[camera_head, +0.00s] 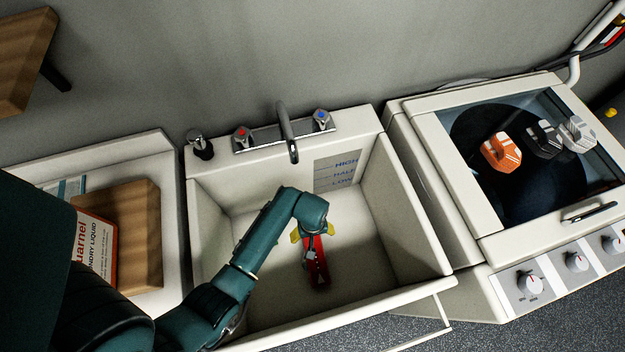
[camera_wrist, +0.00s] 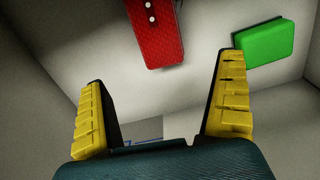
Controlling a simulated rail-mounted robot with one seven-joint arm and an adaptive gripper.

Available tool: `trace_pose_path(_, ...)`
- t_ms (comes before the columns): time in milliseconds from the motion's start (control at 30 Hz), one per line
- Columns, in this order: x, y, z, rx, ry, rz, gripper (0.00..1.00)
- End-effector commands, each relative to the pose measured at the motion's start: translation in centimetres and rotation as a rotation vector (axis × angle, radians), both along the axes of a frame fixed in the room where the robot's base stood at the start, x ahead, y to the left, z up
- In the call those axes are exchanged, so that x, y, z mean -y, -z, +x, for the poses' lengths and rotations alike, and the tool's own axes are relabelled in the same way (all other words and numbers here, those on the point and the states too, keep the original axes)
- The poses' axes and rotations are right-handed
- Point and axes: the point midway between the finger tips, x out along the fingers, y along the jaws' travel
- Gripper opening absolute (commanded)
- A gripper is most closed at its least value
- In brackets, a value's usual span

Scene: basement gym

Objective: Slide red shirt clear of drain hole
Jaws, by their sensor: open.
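The red shirt (camera_head: 318,270) lies in the sink (camera_head: 365,225) as a flat, narrow, block-like piece with white marks. The wrist view shows its red end and white dots (camera_wrist: 153,35) at the top. My gripper (camera_head: 313,235) is inside the sink, its yellow fingers spread at the shirt's far end in the head view. In the wrist view the open gripper (camera_wrist: 163,72) has nothing between its fingertips, and the shirt lies beyond them. Whether the fingers touch it I cannot tell. The drain hole does not show; what lies under the shirt is hidden.
A green block (camera_wrist: 265,42) lies in the sink near the right finger in the wrist view. The faucet (camera_head: 288,135) overhangs the sink's back. A washer (camera_head: 530,160) stands right; a wooden block (camera_head: 130,225) and laundry box (camera_head: 97,250) are left. The sink's right side is clear.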

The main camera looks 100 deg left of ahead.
Motion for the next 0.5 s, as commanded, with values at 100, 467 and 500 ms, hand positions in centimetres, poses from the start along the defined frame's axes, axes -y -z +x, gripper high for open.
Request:
trace_pose_path(100, 0.0, 2.8, 0.0, -0.001, 0.001, -0.001, 1.00)
trace_pose_path(467, 0.0, 9.9, 0.0, 0.000, 0.001, 0.000, 1.00)
trace_pose_path(500, -0.1, 10.5, 0.0, 0.000, 0.001, 0.000, 1.00)
